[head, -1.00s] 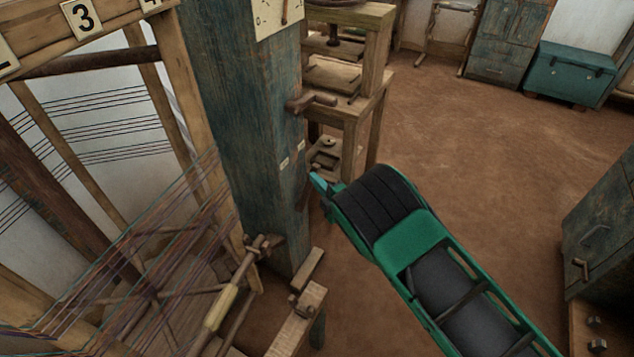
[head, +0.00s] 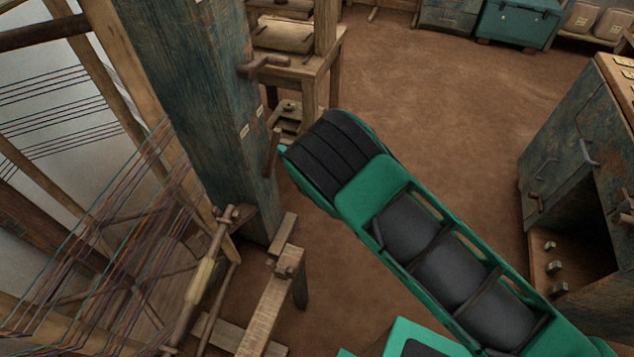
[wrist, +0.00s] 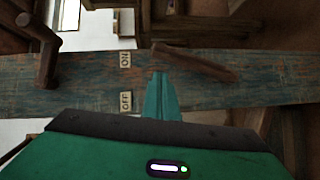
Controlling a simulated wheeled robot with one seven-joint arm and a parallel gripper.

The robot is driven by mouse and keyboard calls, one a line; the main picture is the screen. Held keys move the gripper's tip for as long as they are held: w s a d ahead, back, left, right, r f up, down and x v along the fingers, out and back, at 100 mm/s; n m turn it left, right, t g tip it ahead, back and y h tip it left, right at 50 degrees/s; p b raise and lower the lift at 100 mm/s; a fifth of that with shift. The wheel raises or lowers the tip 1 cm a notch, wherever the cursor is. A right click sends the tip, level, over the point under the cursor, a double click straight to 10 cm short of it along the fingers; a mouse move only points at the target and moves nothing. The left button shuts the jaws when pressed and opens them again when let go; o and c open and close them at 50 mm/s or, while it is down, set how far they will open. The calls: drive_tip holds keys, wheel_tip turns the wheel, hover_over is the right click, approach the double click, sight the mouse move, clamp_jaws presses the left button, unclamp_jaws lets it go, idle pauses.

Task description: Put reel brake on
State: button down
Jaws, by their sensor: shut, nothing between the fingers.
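The reel brake lever is a dark wooden bar (wrist: 195,62) on the worn blue-green post (wrist: 70,85). In the wrist view it slants, with its left end near the ON label (wrist: 125,60). The OFF label (wrist: 126,102) lies below ON. In the head view the lever (head: 272,152) stands at the post's right side, beside two small labels (head: 245,131) that I cannot read there. My gripper (wrist: 161,76) is shut and empty, its tip just below the lever's left part in the wrist view. I cannot tell if they touch. In the head view my arm mostly hides the fingers.
Another wooden handle (head: 264,66) sticks out higher on the post, also at left in the wrist view (wrist: 40,48). Loom threads (head: 110,220) lie left, a wooden bench beam (head: 265,315) below. A cabinet (head: 570,150) stands right. The floor between is clear.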

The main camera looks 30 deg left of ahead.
drive_tip(key=r+v, duration=0.1)
drive_tip(key=v, duration=1.6)
drive_tip(key=shift+s+a, duration=0.2)
drive_tip(key=shift+s, duration=0.25)
drive_tip(key=shift+w, duration=0.1)
